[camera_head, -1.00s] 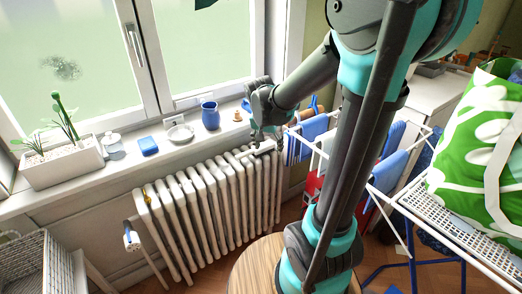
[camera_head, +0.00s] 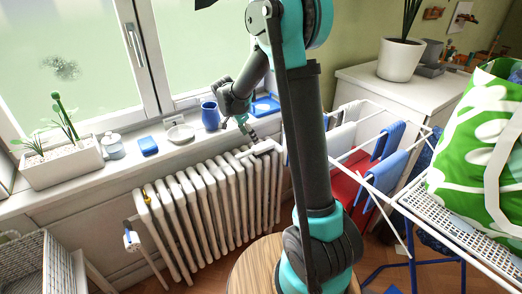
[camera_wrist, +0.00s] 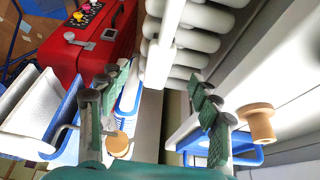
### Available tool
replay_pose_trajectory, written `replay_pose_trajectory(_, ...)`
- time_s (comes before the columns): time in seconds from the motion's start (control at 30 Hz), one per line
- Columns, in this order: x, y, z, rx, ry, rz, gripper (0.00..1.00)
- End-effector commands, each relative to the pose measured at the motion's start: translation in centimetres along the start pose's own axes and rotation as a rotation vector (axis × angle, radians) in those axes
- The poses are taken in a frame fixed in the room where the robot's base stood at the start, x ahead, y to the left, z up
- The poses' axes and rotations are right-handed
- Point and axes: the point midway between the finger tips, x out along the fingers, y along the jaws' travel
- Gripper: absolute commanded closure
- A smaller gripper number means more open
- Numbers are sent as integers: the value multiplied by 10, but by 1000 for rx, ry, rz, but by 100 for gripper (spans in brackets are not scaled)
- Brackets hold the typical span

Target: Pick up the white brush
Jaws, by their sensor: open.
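A white, elongated object that looks like the white brush (camera_wrist: 160,62) lies across the radiator ribs in the wrist view, wider at its near end. In the head view the likely brush (camera_head: 264,147) shows small at the right end of the radiator top. I cannot make out bristles. My gripper (camera_wrist: 158,105) is open, its two green-padded fingers apart on either side of the view's middle, with the object beyond and between them. In the head view my gripper (camera_head: 246,130) hangs just above and left of the white object, apparently not holding it.
The radiator (camera_head: 205,195) stands under the sill. A blue vase (camera_head: 210,115), a white dish (camera_head: 181,133) and a blue tray (camera_head: 266,105) are on the sill. A drying rack (camera_head: 370,175) with cloths stands right, beside a green bag (camera_head: 465,150). A red case (camera_wrist: 95,45) shows left.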

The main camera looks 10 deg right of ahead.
Motion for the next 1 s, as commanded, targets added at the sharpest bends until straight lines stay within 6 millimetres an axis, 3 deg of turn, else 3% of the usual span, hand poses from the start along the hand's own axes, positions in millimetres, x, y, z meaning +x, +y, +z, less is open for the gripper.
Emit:
replay_pose_trajectory(0.2,38,0,0,1,0,-1,36)
replay_pose_trajectory(0.47,55,-1,0,-1,0,-1,36)
replay_pose_trajectory(0.8,98,-2,0,0,0,-1,36)
replay_pose_trajectory(1.0,102,-2,0,-1,0,-1,36)
